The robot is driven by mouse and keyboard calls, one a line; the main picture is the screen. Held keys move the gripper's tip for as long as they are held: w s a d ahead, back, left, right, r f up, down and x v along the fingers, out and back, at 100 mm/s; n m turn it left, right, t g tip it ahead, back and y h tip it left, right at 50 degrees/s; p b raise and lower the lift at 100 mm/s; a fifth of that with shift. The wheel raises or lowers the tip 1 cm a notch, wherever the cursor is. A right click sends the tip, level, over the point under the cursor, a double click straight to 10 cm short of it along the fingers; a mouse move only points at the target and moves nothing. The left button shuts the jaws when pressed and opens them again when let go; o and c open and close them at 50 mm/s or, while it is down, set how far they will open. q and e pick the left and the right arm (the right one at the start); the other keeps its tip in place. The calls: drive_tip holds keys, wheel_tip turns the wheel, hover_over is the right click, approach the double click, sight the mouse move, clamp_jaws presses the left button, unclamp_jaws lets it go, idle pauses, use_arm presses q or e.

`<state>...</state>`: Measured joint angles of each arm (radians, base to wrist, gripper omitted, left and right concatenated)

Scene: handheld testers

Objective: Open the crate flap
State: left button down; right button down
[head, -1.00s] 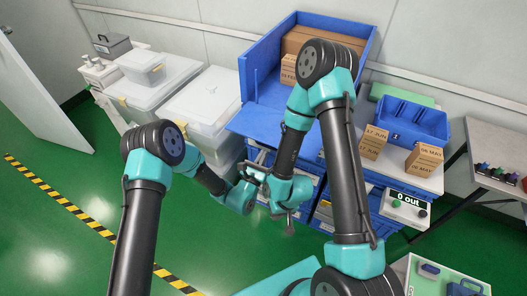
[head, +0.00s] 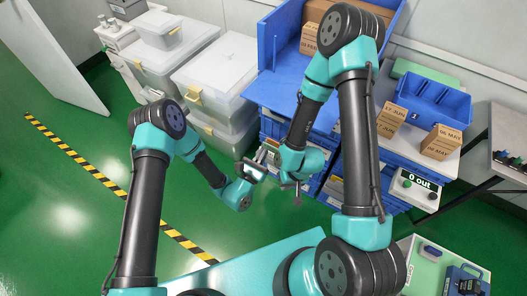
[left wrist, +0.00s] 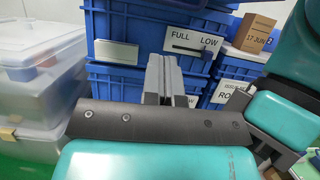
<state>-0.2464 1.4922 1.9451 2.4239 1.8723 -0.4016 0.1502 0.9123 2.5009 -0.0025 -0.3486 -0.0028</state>
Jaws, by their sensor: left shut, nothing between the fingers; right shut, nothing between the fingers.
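The blue crate (head: 265,47) stands at the top centre of the head view, with cardboard boxes (head: 309,38) inside. Its front flap (head: 278,91) is folded down and sticks out roughly level towards me, so the front is open. My left gripper (head: 262,157) is shut and empty, in front of and below the flap. In the left wrist view its shut fingers (left wrist: 164,75) point at blue crates below. My right gripper (head: 297,196) is shut and empty, close beside the left one. My right arm hides part of the crate and flap.
Lidded clear bins (head: 215,80) stand left of the crate. On the right are a blue tray (head: 433,92), dated cartons (head: 441,143) and a "0 out" button box (head: 415,188). Lower blue crates (left wrist: 125,75) carry labels. The green floor at left is open.

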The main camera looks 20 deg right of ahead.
use_arm(q)
drive_tip(key=s+a+f+m+g+h, duration=0.1)
drive_tip(key=s+a+m+g, duration=0.4)
drive_tip(key=s+m+g, duration=0.55)
drive_tip(key=s+a+f+m+g+y, duration=0.25)
drive_tip(key=s+a+g+y, duration=0.2)
drive_tip(key=a, duration=0.25)
drive_tip(key=s+a+f+m+g+y, duration=0.2)
drive_tip(key=s+a+m+g+y, duration=0.1)
drive_tip(key=s+a+g, duration=0.3)
drive_tip(key=w+a+f+m+t+y, duration=0.25)
drive_tip(key=a+m+y, duration=0.2)
drive_tip(key=a, duration=0.85)
drive_tip(key=w+a+m+t+y, duration=0.2)
drive_tip(key=w+a+t, duration=0.3)
drive_tip(key=w+a, duration=0.3)
drive_tip(key=shift+a+f+m, duration=0.25)
drive_tip(key=shift+f+m, duration=0.15)
drive_tip(key=shift+m, duration=0.45)
drive_tip(key=c, duration=1.8)
unclamp_jaws()
drive_tip(key=shift+w+t, duration=0.1)
drive_tip(key=shift+t, duration=0.15)
drive_tip(key=shift+c, duration=0.2)
